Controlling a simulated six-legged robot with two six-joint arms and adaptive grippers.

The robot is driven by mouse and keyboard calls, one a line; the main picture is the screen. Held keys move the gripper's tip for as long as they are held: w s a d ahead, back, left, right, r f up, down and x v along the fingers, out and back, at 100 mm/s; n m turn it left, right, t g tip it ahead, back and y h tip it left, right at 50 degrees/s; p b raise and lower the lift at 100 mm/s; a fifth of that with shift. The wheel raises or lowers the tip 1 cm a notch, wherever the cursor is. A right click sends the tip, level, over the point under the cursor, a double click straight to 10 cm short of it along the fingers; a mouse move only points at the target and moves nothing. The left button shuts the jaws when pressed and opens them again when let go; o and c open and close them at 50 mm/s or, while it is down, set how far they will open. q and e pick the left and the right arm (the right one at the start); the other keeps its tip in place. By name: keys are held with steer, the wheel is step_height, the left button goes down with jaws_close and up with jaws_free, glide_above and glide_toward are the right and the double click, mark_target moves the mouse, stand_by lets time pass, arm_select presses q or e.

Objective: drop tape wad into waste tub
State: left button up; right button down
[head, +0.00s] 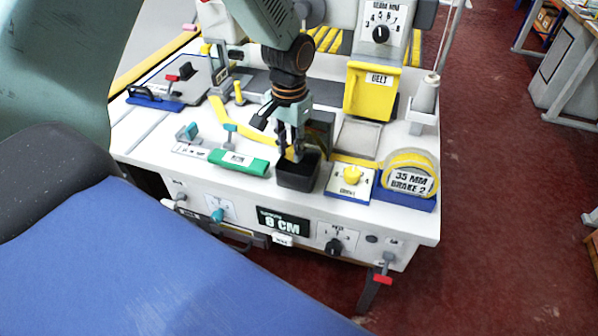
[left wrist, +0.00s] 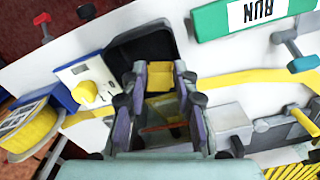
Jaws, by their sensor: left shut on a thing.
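The black waste tub (head: 297,178) stands at the front edge of the white bench, and its dark inside (left wrist: 146,47) shows in the left wrist view. My left gripper (head: 293,154) points down at the tub's mouth, with its fingertips over or just inside the rim; the exact height is hard to tell. It is shut on the yellow tape wad (left wrist: 160,76), which sits between the fingertips in the left wrist view. The wad is mostly hidden by the fingers in the head view. My right gripper is not in view.
A green RUN block (head: 238,162) lies left of the tub. A white plate with a yellow knob (head: 351,177) and a yellow tape roll (head: 409,172) stand to its right. A yellow BELT bin (head: 371,92) is behind. Yellow tape runs along the bench.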

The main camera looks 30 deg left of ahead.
arm_select(q)
steer(key=o, duration=0.5)
steer(key=shift+s+a, duration=0.1)
steer(key=shift+a, duration=0.2)
steer(key=o, duration=0.4)
steer(key=shift+d, duration=0.35)
steer(key=shift+a, duration=0.1)
steer(key=shift+a, duration=0.1)
step_height(320, 180, up, 12)
steer(key=shift+d, duration=0.2)
steer(key=shift+a, duration=0.15)
